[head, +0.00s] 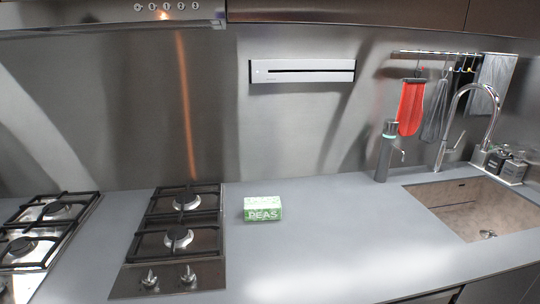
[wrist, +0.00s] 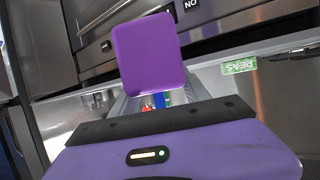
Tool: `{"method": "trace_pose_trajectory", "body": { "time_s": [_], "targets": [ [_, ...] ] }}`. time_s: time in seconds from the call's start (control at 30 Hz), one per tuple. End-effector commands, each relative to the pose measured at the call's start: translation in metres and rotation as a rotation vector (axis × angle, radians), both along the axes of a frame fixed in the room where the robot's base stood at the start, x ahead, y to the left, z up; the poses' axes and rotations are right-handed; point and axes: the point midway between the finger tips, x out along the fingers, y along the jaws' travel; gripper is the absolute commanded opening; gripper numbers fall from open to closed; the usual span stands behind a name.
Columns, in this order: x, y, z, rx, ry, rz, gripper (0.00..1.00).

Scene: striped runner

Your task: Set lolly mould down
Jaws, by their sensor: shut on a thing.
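The lolly mould (wrist: 148,55) appears in the wrist view as a flat purple rounded square with a blue part below it, between the fingers. My gripper (wrist: 159,99) is shut on it near that blue part. The purple gripper housing with a dark band hides much of the fingers and of the hold. The mould is off the counter as far as I can see. Neither the mould nor my gripper shows in the head view.
A green PEAS box (head: 263,208) stands on the grey counter (head: 330,230); it also shows upside down in the wrist view (wrist: 239,65). Gas hobs (head: 178,238) are at left, a sink (head: 475,205) and a grey bottle (head: 386,152) at right. The counter right of the box is clear.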

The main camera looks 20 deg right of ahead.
Motion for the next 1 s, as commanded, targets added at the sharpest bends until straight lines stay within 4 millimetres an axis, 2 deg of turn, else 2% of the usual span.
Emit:
{"method": "trace_pose_trajectory", "body": {
  "time_s": [0.03,0.2,0.4,0.7,1.0],
  "targets": [
    [0.005,0.013,-0.015,-0.001,0.006,0.068,0.02],
    [0.026,0.057,-0.059,-0.001,0.001,0.298,0.02],
    [0.043,0.096,-0.098,-0.002,-0.002,0.501,0.02],
    [0.055,0.122,-0.123,-0.003,-0.006,0.639,0.02],
    [0.055,0.119,-0.122,-0.002,-0.007,0.63,0.02]
  ]
}}
